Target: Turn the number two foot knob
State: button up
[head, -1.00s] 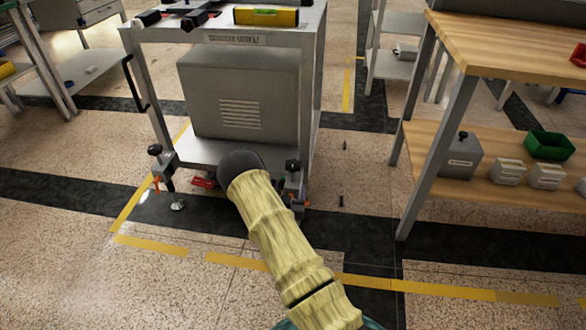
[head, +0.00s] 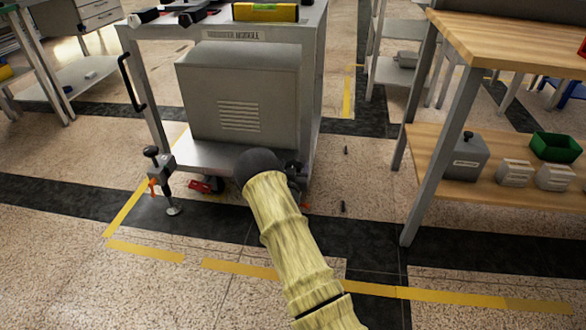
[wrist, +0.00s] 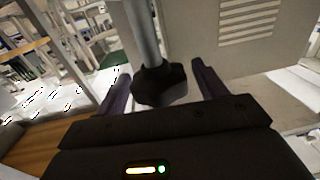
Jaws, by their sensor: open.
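In the wrist view a black lobed knob (wrist: 160,85) sits on a grey metal post. It lies between the two dark fingers of my gripper (wrist: 161,70), which are apart, with a gap visible on each side. In the head view my sleeved arm and its dark end cover my gripper and most of the right front foot (head: 294,172) of the cart. The left front foot, with its black knob (head: 150,151), stands in plain view. I cannot read any foot number.
The grey cart (head: 307,100) carries a vented box (head: 240,100) and a yellow level (head: 265,12). A wood-topped bench (head: 520,50) stands to the right, with a green bin (head: 556,147) on its lower shelf. Small dark pieces (head: 343,207) lie on the floor between them.

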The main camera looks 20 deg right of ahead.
jog(key=shift+c, duration=0.2)
jog(key=c, duration=0.9)
jog(key=shift+c, duration=0.2)
jog(key=shift+m+g+h, duration=0.3)
jog(key=shift+m+h, duration=0.1)
jog(key=shift+h, duration=0.1)
jog(key=shift+a+m+g+h, duration=0.1)
jog(key=shift+m+g+h, duration=0.7)
jog(key=shift+h, duration=0.2)
jog(key=shift+f+m+g+h, duration=0.1)
jog(key=shift+m+g+h, duration=1.7)
jog(key=shift+g, duration=0.4)
jog(key=o, duration=1)
